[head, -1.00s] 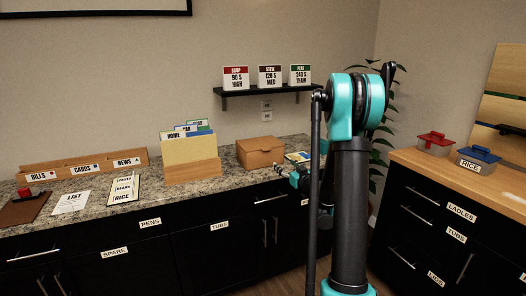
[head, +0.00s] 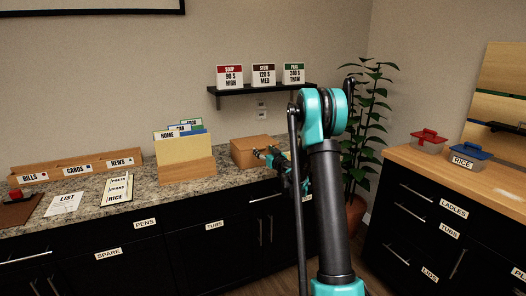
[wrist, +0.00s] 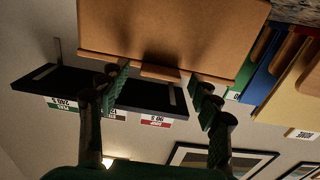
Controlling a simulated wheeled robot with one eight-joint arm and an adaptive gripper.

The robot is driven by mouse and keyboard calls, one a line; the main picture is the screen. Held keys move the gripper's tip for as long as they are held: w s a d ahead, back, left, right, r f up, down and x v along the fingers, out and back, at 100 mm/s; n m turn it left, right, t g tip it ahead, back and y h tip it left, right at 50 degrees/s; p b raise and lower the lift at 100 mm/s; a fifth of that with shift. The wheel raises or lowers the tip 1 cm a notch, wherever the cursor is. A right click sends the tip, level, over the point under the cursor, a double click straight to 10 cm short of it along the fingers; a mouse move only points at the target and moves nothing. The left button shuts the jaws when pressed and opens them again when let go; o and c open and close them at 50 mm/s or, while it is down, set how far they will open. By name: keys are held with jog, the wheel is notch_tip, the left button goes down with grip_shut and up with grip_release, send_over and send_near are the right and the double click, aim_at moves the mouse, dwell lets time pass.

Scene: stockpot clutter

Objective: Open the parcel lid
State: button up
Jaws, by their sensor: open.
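The parcel (head: 245,155) is a brown box with its lid down, standing on the granite counter by the wall. In the wrist view, which is upside down, the parcel's front face (wrist: 170,25) fills the top, with the lid's edge and a small tab (wrist: 160,72) along its lower side. My gripper (head: 264,154) is at the parcel's front right in the head view, partly hiding it. In the wrist view my gripper (wrist: 158,82) is open and empty, its fingers on either side of the tab. I cannot tell whether they touch the parcel.
A folder holder (head: 187,168) stands left of the parcel. A black shelf (head: 262,95) with several signs hangs above and behind it. A plant (head: 365,130) stands to the right. A wooden-topped cabinet (head: 440,178) with lidded containers is at the far right.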

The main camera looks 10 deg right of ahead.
jog(key=shift+w+a, duration=0.2)
jog(key=shift+w, duration=0.3)
grip_shut()
